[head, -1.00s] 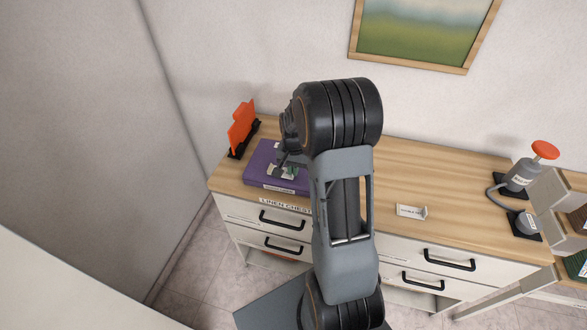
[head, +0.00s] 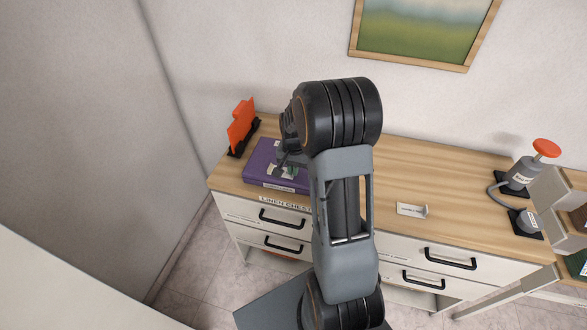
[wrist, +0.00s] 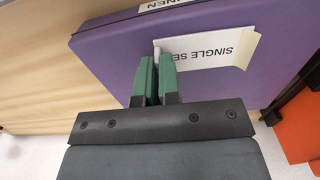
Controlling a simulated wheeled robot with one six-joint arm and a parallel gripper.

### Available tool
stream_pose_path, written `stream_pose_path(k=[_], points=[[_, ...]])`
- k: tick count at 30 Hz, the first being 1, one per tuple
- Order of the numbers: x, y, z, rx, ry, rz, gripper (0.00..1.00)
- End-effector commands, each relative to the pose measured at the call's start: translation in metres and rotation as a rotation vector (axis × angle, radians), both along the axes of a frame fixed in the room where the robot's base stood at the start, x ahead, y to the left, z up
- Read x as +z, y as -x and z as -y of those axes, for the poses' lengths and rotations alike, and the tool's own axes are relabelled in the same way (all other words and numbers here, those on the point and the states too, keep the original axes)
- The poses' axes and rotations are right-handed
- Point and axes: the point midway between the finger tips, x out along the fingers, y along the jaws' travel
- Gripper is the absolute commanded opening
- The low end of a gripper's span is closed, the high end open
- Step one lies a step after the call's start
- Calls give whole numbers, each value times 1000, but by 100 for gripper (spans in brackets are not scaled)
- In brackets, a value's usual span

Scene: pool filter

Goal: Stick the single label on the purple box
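The purple box (head: 262,172) lies flat at the left end of the wooden top. It also fills much of the wrist view (wrist: 110,55). The single label (wrist: 203,50), white with "SINGLE SE" showing, lies against the box's top face, with a cream strip (wrist: 249,46) at its right end. My gripper (wrist: 157,62) is over the box with its green fingers close together at the label's left end. A thin white tab shows between the fingertips. I cannot tell whether the label is pressed fully flat.
An orange object on a black stand (head: 242,126) is close behind the box on the left. Another white label (head: 411,210) lies on the open wooden top (head: 450,190). A pump-like device with an orange knob (head: 545,148) stands far right.

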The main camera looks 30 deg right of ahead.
Motion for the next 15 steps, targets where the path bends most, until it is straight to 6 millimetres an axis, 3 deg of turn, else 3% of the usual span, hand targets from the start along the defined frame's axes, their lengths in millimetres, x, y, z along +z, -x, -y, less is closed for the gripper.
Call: stream_pose_path(k=[14,15], points=[[-2,1,0,0,-1,-4,0],[-2,1,0,0,-1,-4,8]])
